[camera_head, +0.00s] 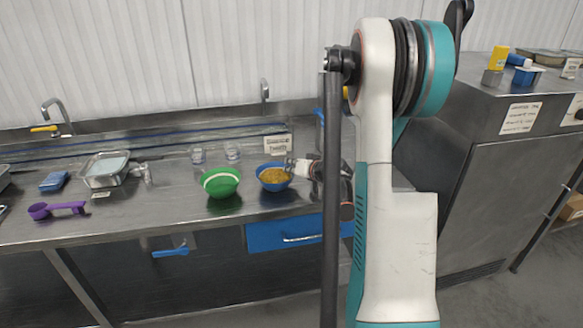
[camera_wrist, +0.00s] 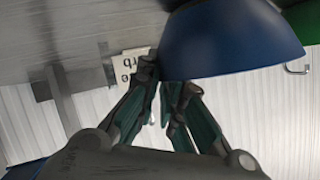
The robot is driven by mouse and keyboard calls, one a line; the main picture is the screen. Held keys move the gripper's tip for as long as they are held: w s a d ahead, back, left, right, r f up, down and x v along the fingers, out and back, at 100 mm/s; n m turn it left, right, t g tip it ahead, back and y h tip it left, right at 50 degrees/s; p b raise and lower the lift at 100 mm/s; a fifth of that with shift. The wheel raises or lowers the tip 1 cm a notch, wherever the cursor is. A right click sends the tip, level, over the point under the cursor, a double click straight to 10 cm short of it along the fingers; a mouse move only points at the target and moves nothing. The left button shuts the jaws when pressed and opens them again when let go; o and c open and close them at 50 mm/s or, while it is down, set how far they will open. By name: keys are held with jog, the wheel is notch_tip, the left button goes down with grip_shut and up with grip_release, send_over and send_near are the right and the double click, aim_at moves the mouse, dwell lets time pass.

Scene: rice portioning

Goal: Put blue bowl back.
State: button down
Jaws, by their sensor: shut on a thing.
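The blue bowl (camera_head: 264,186) holds yellow-brown grains and is at the counter's front, just right of the green bowl (camera_head: 222,188). My gripper (camera_head: 291,168) reaches it from the right and is shut on its rim. In the wrist view the blue bowl (camera_wrist: 225,42) fills the upper right, with the fingertips (camera_wrist: 163,82) at its edge. The green bowl (camera_wrist: 306,22) shows beyond it. The bowl looks upright; whether its base touches the counter I cannot tell.
Two clear glasses (camera_head: 232,152) stand behind the bowls, and a small sign (camera_head: 277,143) stands behind the blue bowl. A purple scoop (camera_head: 56,210) and a metal container (camera_head: 105,169) are at left. A blue drawer (camera_head: 290,233) is under the counter.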

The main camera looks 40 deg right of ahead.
jog(key=c, duration=1.7)
grip_release()
jog(key=p+v, duration=0.3)
jog(key=v, duration=0.9)
